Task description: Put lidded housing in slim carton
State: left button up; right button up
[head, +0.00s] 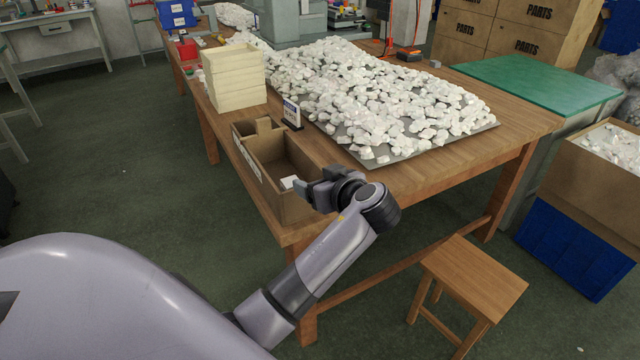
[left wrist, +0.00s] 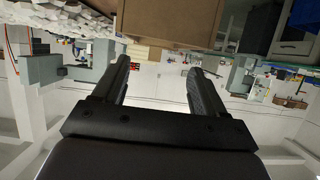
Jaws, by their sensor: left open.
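The slim carton (head: 262,150) is an open brown box on the near left corner of the wooden table. A small white piece (head: 289,182) shows inside its near end, partly hidden by my gripper; I cannot tell whether it is the lidded housing. My left gripper (head: 309,187) is at the carton's near right rim, open, with nothing seen between its fingers. In the left wrist view, the open fingers (left wrist: 158,68) stand apart and empty, and a brown box wall (left wrist: 170,22) shows upside down beyond them. My right gripper is not in view.
A large heap of white parts (head: 375,95) lies on a grey mat on the table (head: 420,178). Stacked cream trays (head: 235,80) and a small sign (head: 292,113) stand behind the carton. A wooden stool (head: 470,275) stands in front of the table.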

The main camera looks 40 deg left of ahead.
pick_arm(q)
jog(key=s+d+f+m+t+h, duration=0.1)
jog(key=s+d+f+m+h, duration=0.15)
jog(key=f, duration=0.35)
jog(key=s+d+f+m+t+h, duration=0.1)
jog(key=s+d+f+m+h, duration=0.1)
jog(key=f+m, duration=0.3)
jog(key=s+d+f+m+t+h, duration=0.1)
jog(key=s+d+f+m+h, duration=0.15)
jog(key=f, duration=0.35)
jog(key=s+d+f+m+t+h, duration=0.1)
jog(key=s+d+f+m+h, duration=0.1)
jog(key=s, duration=0.5)
jog(key=s+d+f+m+t+h, duration=0.1)
jog(key=s+d+f+m+h, duration=0.2)
jog(key=s+d+h, duration=0.2)
jog(key=s+d, duration=0.1)
jog(key=s, duration=0.2)
jog(key=shift+s+d+m+h, duration=0.15)
jog(key=shift+s+m+h, duration=0.05)
jog(key=shift+m+h, duration=0.1)
notch_tip(320, 180, up, 4)
jog(key=p, duration=0.4)
jog(key=shift+r, duration=0.1)
